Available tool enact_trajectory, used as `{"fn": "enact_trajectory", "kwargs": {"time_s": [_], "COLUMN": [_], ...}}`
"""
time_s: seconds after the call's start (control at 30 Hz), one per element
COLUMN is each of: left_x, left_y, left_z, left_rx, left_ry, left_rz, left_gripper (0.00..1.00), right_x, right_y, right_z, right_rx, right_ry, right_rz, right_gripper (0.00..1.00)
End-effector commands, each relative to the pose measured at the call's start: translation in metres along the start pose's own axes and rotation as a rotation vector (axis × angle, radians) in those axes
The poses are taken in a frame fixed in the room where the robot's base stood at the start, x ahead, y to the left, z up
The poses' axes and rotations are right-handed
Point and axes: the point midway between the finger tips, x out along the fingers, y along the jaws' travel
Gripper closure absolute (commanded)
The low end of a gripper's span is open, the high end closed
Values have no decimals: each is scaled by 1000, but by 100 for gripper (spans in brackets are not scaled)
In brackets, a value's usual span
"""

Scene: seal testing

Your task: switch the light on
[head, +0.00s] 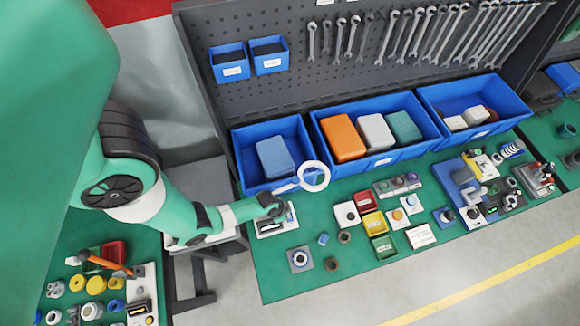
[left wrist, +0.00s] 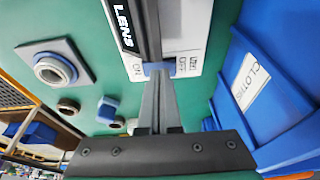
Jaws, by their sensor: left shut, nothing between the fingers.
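The white panel (head: 291,216) with the light's switch lies at the left end of the green bench. In the left wrist view this panel (left wrist: 192,62) is marked ON on the left and OFF on the right, beside a dark part lettered LENS. A small blue piece (left wrist: 157,68) sits between the marks. My left gripper (head: 278,208) is over the panel; its shut, empty fingers (left wrist: 158,85) overlap the blue piece. I cannot tell whether they touch it. A white-ringed magnifier (head: 314,176) stands behind. I cannot tell whether it is lit.
Blue bins (head: 242,140) with cloths and boxes line the back, close to my left gripper. A square grey fitting (head: 300,259) and a small blue block (head: 323,239) lie in front. Colored trays (head: 373,223) are further right.

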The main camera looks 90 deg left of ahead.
Motion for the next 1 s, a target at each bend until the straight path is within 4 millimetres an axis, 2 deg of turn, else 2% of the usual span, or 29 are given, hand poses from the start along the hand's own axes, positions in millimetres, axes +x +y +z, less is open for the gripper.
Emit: {"fn": "enact_trajectory", "kwargs": {"time_s": [0.27, 0.37, 0.57, 0.8, 1.0], "left_x": [-1, -9, -48, -98, -132], "left_y": [0, 1, 4, 14, 20], "left_z": [-1, -3, -15, -12, -12], "left_rx": [1, 2, 6, 7, 5], "left_ry": [0, 0, 0, 1, 0], "left_rz": [0, 1, 2, 1, 2], "left_gripper": [100, 100, 100, 100, 100], "right_x": [1, 7, 36, 48, 60], "right_y": [0, 0, 0, 0, 0], "right_z": [-1, -6, -34, -44, -55], "right_rx": [0, 0, 0, 0, 0], "right_ry": [0, 0, 0, 0, 0], "right_rz": [0, 0, 0, 0, 0], "right_gripper": [50, 50, 50, 50, 50]}}
